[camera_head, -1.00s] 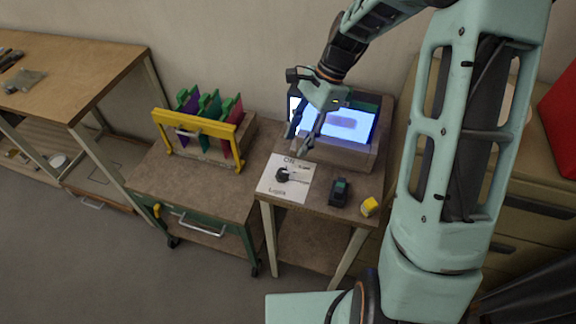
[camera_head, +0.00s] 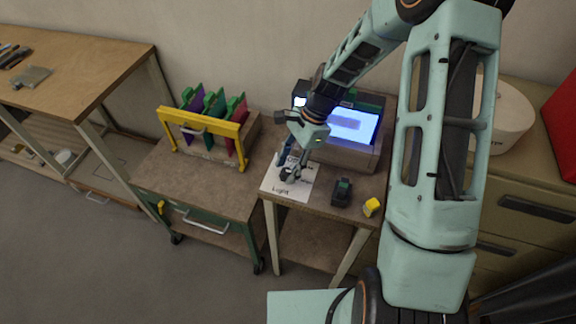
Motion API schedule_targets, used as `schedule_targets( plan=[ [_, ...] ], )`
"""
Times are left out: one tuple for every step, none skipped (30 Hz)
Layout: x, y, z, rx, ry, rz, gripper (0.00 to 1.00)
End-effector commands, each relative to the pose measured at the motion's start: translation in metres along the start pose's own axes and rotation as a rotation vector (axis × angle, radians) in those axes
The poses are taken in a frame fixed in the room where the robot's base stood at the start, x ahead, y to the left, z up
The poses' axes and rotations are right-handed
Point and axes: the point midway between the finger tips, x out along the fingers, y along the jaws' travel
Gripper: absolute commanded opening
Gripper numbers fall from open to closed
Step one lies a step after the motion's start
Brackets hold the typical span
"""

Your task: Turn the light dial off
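The light dial (camera_head: 286,174) is a small dark knob on a white sheet (camera_head: 300,196) marked "Light", on the small table in the middle. My gripper (camera_head: 290,166) points down over the sheet, with its fingertips at or just above the dial. The fingers cover part of the dial and the upper part of the sheet, including the "ON" label. I cannot tell whether the fingers touch the dial or how far apart they are. The light box (camera_head: 352,127) behind the sheet has a bright, lit screen.
A yellow-framed rack (camera_head: 204,130) with coloured panels stands on the left cart. A white round container (camera_head: 508,118) stands at the right, behind my arm.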

Motion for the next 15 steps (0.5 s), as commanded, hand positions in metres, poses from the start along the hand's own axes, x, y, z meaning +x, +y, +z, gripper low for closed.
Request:
schedule_targets(
  plan=[
    [-0.0001, 0.0, 0.0, 0.0, 0.0, 0.0, 0.4],
    [-0.0002, 0.0, 0.0, 0.0, 0.0, 0.0, 0.37],
    [-0.0002, 0.0, 0.0, 0.0, 0.0, 0.0, 0.33],
    [-0.0003, 0.0, 0.0, 0.0, 0.0, 0.0, 0.3],
    [-0.0003, 0.0, 0.0, 0.0, 0.0, 0.0, 0.26],
    [-0.0003, 0.0, 0.0, 0.0, 0.0, 0.0, 0.22],
    [-0.0004, 0.0, 0.0, 0.0, 0.0, 0.0, 0.19],
    [-0.0004, 0.0, 0.0, 0.0, 0.0, 0.0, 0.15],
    [-0.0004, 0.0, 0.0, 0.0, 0.0, 0.0, 0.11],
    [-0.0004, 0.0, 0.0, 0.0, 0.0, 0.0, 0.08],
    [-0.0005, 0.0, -0.0001, 0.0, 0.0, 0.0, 0.04],
    [-0.0005, 0.0, -0.0001, 0.0, 0.0, 0.0, 0.0],
    [-0.0005, 0.0, -0.0001, 0.0, 0.0, 0.0, 0.0],
    [-0.0005, 0.0, -0.0001, 0.0, 0.0, 0.0, 0.0],
    [-0.0005, -0.0001, -0.0001, -0.001, 0.0, 0.0, 0.0]
  ],
)
